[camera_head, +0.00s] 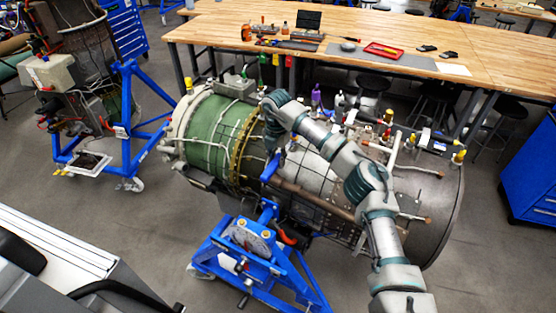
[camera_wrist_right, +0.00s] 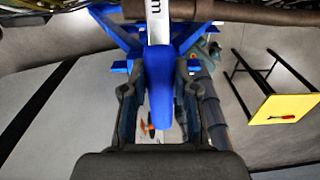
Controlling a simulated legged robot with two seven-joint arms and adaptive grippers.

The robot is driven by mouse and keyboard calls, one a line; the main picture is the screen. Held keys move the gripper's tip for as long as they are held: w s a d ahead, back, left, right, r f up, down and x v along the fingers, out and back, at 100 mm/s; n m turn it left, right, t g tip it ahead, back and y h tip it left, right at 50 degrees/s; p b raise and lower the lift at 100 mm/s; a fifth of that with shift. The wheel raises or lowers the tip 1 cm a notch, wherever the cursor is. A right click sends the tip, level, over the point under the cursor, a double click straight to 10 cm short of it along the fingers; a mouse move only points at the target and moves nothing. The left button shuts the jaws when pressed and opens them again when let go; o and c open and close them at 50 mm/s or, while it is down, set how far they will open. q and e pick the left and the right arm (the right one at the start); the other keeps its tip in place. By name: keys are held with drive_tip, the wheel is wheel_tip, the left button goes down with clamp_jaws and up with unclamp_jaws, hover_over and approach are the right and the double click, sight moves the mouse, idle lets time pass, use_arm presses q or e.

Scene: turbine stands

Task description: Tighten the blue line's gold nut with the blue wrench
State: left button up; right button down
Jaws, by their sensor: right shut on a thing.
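My right gripper (camera_head: 273,140) reaches over the middle of the turbine engine (camera_head: 216,133) and points down at its near side. In the right wrist view, its two dark fingers (camera_wrist_right: 160,120) are shut on the blue handle of the wrench (camera_wrist_right: 160,75). The wrench's pale shaft runs away from the gripper towards the top of that view, where its end is cut off. In the head view, a blue piece just below the gripper looks like the wrench handle (camera_head: 270,168). I cannot make out the blue line or its gold nut. My left gripper is not in view.
The engine rests on a blue wheeled stand (camera_head: 245,245). A wooden workbench (camera_head: 220,30) with a red tray (camera_head: 384,50) stands behind it. Another engine on a blue stand (camera_head: 135,130) is at left, and a blue cabinet (camera_head: 530,185) at right.

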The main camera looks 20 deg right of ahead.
sight(265, 173)
drive_tip(key=shift+f, duration=0.1)
drive_tip(key=shift+w+r, duration=0.25)
drive_tip(key=shift+r, duration=0.35)
drive_tip(key=shift+s+a+f+b, duration=0.15)
drive_tip(key=shift+s+a+b, duration=0.1)
drive_tip(key=shift+a+b, duration=0.1)
drive_tip(key=shift+s+a+b, duration=0.35)
drive_tip(key=shift+s+a, duration=0.2)
drive_tip(key=shift+s, duration=0.15)
drive_tip(key=shift+s+a+b, duration=0.55)
drive_tip(key=shift+s+a, duration=0.3)
drive_tip(key=shift+a, duration=0.3)
drive_tip(key=shift+s+a+b, duration=0.3)
drive_tip(key=shift+s+a, duration=0.4)
drive_tip(key=shift+r, duration=0.3)
